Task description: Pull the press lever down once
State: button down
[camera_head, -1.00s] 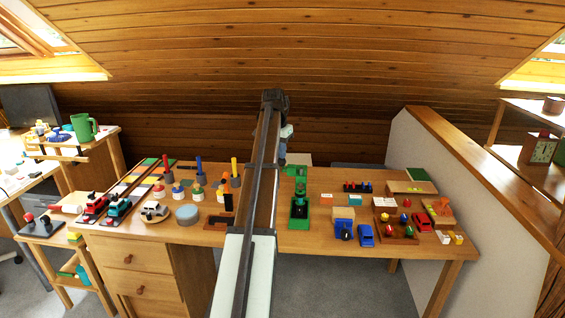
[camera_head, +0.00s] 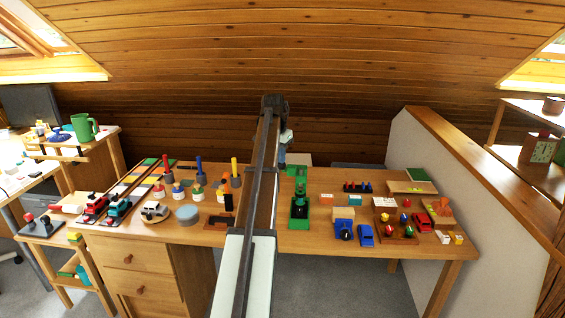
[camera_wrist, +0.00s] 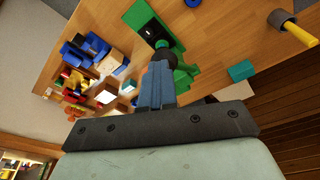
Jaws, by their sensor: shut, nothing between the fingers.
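The green press (camera_head: 299,172) stands on the table just right of my arm, with a dark pad (camera_head: 299,210) at its front. In the wrist view the green press body (camera_wrist: 182,75) is beyond my fingertips, and the dark pad (camera_wrist: 148,32) lies on its green base. A dark round knob (camera_wrist: 166,56), seemingly the lever's end, shows right at my fingertips; I cannot tell whether they touch. My gripper (camera_wrist: 158,66) is shut and empty. In the head view my gripper (camera_head: 283,150) is small, above and left of the press.
A blue toy (camera_head: 344,229) and a blue car (camera_head: 365,235) stand right of the press. A dark cup with a yellow rod (camera_head: 235,175) is left of my arm. A teal block (camera_wrist: 242,71) lies near the press.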

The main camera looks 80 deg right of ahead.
jog(key=shift+f, duration=0.25)
dwell(0.3)
jog(key=shift+a+f, duration=0.25)
jog(key=shift+f, duration=0.2)
jog(key=shift+a+f, duration=0.2)
jog(key=shift+f, duration=0.2)
jog(key=shift+a+f, duration=0.2)
jog(key=shift+f, duration=0.5)
dwell(0.5)
